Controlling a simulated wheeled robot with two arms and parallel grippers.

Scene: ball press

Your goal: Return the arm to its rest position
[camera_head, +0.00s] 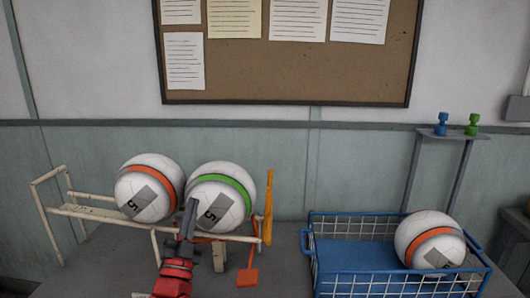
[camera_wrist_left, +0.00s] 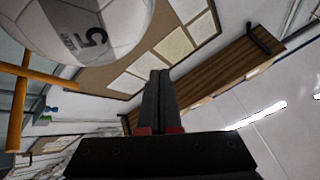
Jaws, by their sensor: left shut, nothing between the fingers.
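My left gripper (camera_head: 190,215) is shut with nothing between its fingers. Its red and black arm comes up from the bottom of the head view. In that view it overlaps the front of a white ball with a green band (camera_head: 232,182) on the cream rack (camera_head: 90,211). I cannot tell whether it touches the ball. In the left wrist view the shut fingers (camera_wrist_left: 158,85) point up the picture, and a white ball marked 5 (camera_wrist_left: 75,30) is at the upper left. My right gripper is not in view.
A white ball with an orange band (camera_head: 145,192) sits on the rack's left. An orange upright bar (camera_head: 268,207) stands at the rack's right end. A blue wire basket (camera_head: 345,252) at right holds another orange-banded ball (camera_head: 428,240). A stand (camera_head: 437,133) carries blue and green pieces.

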